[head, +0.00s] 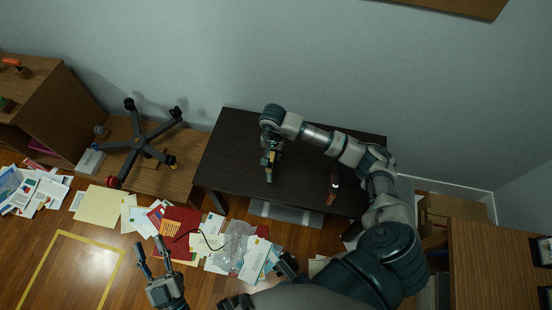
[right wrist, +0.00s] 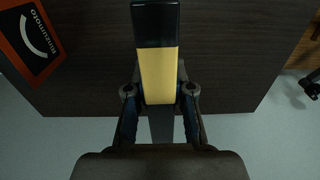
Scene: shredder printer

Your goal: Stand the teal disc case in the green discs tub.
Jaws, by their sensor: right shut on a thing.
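My right gripper (head: 268,170) is over the dark table (head: 225,165), pointing down. It is shut on a yellow and black block-like thing (right wrist: 158,75), which lies between the fingers in the right wrist view. My left gripper (head: 153,260) is low at the front, its two fingers spread, with nothing between them. I cannot make out a teal disc case in either view. A small green thing (head: 6,103) shows on the wooden cabinet at the far left, cut by the picture edge; I cannot tell whether it is the green discs tub.
An orange-red and dark item (right wrist: 35,42) with white lettering lies on the table. Papers and folders (head: 185,230) litter the floor. An upturned chair base (head: 145,145) is left of the table. A wooden cabinet (head: 45,90) stands far left; another wooden surface (head: 490,260) is at right.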

